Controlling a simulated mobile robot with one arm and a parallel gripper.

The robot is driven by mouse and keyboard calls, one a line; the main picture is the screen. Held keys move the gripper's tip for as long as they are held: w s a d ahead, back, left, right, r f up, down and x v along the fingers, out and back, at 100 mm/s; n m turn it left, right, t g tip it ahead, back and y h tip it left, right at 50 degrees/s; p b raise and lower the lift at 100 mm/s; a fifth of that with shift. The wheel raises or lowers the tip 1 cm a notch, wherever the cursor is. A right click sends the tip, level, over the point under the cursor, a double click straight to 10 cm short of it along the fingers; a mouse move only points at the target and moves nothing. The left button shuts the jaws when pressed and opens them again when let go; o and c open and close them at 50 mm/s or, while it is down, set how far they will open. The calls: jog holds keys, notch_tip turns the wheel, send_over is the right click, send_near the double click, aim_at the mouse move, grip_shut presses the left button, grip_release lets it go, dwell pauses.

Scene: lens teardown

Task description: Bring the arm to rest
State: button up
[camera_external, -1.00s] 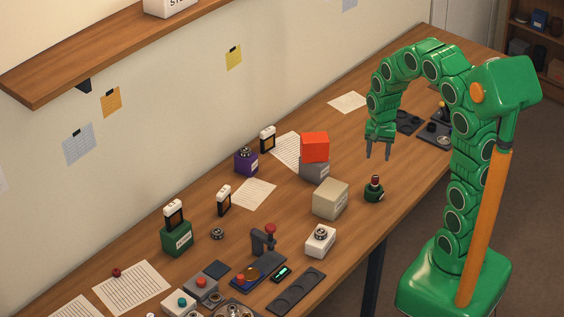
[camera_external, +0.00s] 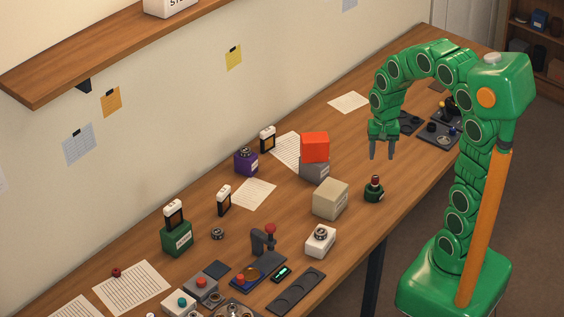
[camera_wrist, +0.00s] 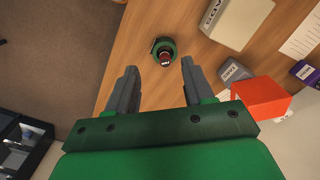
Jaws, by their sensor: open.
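My gripper (camera_external: 381,150) hangs from the bent green arm above the wooden table (camera_external: 296,239), pointing down. Its two grey fingers are apart with nothing between them. In the wrist view my gripper (camera_wrist: 156,92) also shows open and empty. A small green round item with a dark red top (camera_external: 374,189) stands on the table below and in front of the fingers. It also shows in the wrist view (camera_wrist: 164,50), beyond the fingertips and apart from them.
A red block (camera_external: 314,147) sits on a grey box (camera_external: 315,170), left of my gripper. A beige box (camera_external: 330,199) and a white box (camera_external: 320,241) stand nearer the front. Dark trays (camera_external: 438,134) lie at the right. Several small devices crowd the near left part.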

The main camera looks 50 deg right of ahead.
jog(key=s+a+r+n, duration=0.2)
jog(key=s+a+n, duration=0.1)
jog(key=s, duration=0.3)
jog(key=s+a+r+n+g, duration=0.1)
jog(key=s+a+r+n, duration=0.1)
jog(key=s, duration=0.5)
jog(key=s+a+r+n, duration=0.2)
jog(key=s+a+n, duration=0.3)
jog(key=s, duration=0.1)
jog(key=shift+s+g, duration=0.3)
jog(key=shift+g, duration=0.1)
